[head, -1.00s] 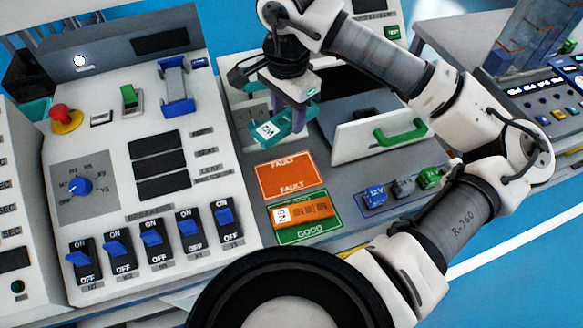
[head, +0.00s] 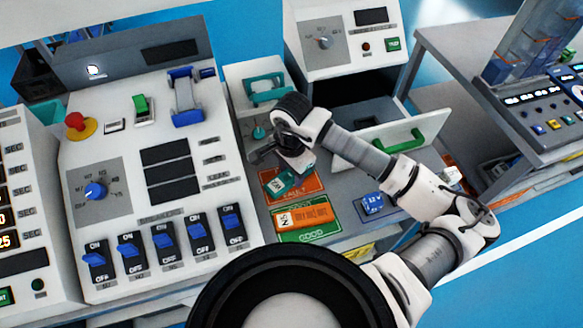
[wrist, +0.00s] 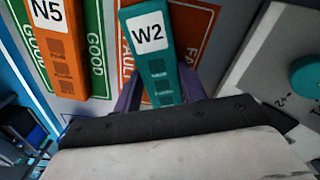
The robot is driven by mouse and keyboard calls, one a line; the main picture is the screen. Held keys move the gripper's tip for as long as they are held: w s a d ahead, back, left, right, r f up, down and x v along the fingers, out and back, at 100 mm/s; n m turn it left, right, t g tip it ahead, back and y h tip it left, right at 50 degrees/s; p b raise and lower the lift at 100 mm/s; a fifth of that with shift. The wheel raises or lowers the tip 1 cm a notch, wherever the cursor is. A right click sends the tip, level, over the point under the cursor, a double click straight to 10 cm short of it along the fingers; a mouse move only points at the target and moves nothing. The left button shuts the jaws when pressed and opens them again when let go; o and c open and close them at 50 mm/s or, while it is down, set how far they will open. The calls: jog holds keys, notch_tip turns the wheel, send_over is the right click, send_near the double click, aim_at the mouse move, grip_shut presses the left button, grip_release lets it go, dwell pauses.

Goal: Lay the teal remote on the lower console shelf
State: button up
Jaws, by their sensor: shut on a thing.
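The teal remote (head: 280,183), labelled W2, is over the orange FAULT card (head: 305,187) on the grey console surface (head: 345,215). In the wrist view the teal remote (wrist: 152,62) lies between the two purple fingers of my gripper (wrist: 160,88), which is shut on it. The remote covers part of the FAULT card (wrist: 193,30). I cannot tell whether it touches the card. In the head view my wrist hides the fingertips. I cannot tell which surface is the lower console shelf.
An orange remote (head: 303,218), labelled N5, lies on the green GOOD card (head: 305,236) beside the FAULT card. A blue 12V block (head: 373,204) is to the right. A white drawer front with a green handle (head: 399,140) stands behind. A switch panel (head: 130,165) rises at left.

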jog(key=shift+f+b, duration=0.25)
jog(key=shift+b, duration=0.15)
jog(key=o, duration=1)
jog(key=shift+r, duration=0.1)
jog(key=shift+r, duration=0.1)
